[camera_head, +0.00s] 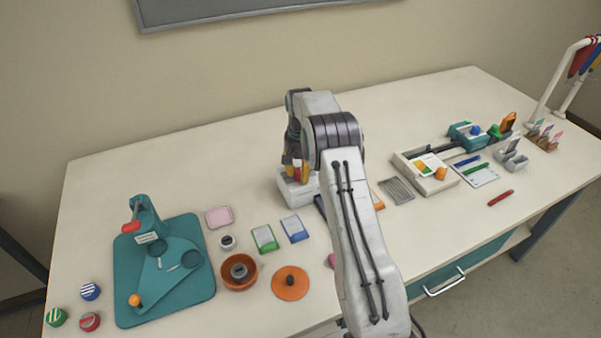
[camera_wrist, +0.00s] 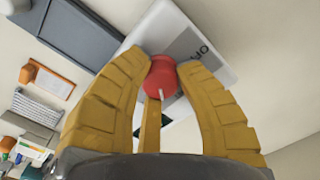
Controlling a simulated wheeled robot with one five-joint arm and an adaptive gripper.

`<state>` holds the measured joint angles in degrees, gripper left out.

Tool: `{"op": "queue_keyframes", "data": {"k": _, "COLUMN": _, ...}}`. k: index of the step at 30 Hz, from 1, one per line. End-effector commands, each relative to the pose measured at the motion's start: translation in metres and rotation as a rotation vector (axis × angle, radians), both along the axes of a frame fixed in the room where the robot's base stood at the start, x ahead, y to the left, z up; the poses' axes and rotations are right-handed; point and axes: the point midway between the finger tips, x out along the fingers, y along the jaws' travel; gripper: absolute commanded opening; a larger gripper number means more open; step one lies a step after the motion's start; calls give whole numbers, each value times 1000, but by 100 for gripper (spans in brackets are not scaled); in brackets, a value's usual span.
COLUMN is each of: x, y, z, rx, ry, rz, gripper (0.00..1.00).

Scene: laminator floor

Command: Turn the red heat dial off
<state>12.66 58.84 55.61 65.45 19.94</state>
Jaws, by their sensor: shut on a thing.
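The red heat dial (camera_wrist: 160,80) sits on a white box-shaped unit (camera_wrist: 190,35) in the wrist view. The dial carries a pale pointer line, and the unit has a grey label with dark lettering, partly hidden. My gripper (camera_wrist: 162,68) has its yellow fingers closed around the dial, with fingertips touching its sides. In the head view my gripper (camera_head: 296,172) reaches down over the white unit (camera_head: 300,192) on the table. There the dial shows only as a bit of red between the fingers, and my arm hides part of the unit.
A teal press (camera_head: 200,285) stands at the left of the table (camera_head: 420,95). An orange bowl (camera_head: 238,284), an orange disc (camera_head: 290,283) and small packets lie before the unit. To its right are a grey ridged pad (camera_head: 397,190) and a tray (camera_head: 446,184). The back of the table is clear.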

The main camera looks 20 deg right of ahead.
Motion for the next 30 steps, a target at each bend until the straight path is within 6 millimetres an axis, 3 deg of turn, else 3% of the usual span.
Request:
{"op": "queue_keyframes", "data": {"k": 13, "x": -2, "y": 0, "z": -4, "rx": 3, "ry": 9, "rz": 226, "gripper": 0}}
{"op": "queue_keyframes", "data": {"k": 30, "x": -2, "y": 1, "z": -4, "rx": 4, "ry": 10, "rz": 261, "gripper": 0}}
